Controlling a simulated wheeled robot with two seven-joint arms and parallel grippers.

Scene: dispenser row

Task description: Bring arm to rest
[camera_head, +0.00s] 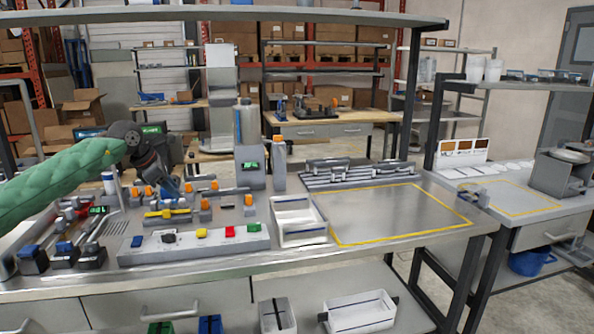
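My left arm comes in from the left in a green padded sleeve (55,180). Its dark wrist bends down over the left half of the metal workbench (400,240). My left gripper (168,186) hangs low over the fixtures there and looks dark against them. Its fingertips are too small and cluttered to show whether they are open or shut, or whether they touch anything. My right arm and gripper are not in view.
Orange-capped fixtures and a board (195,247) with coloured blocks crowd the bench's left half. A white two-part bin (299,221) stands mid-bench. The yellow-outlined area (395,215) is bare. A shelf edge (230,13) runs above. A side bench (515,190) stands right.

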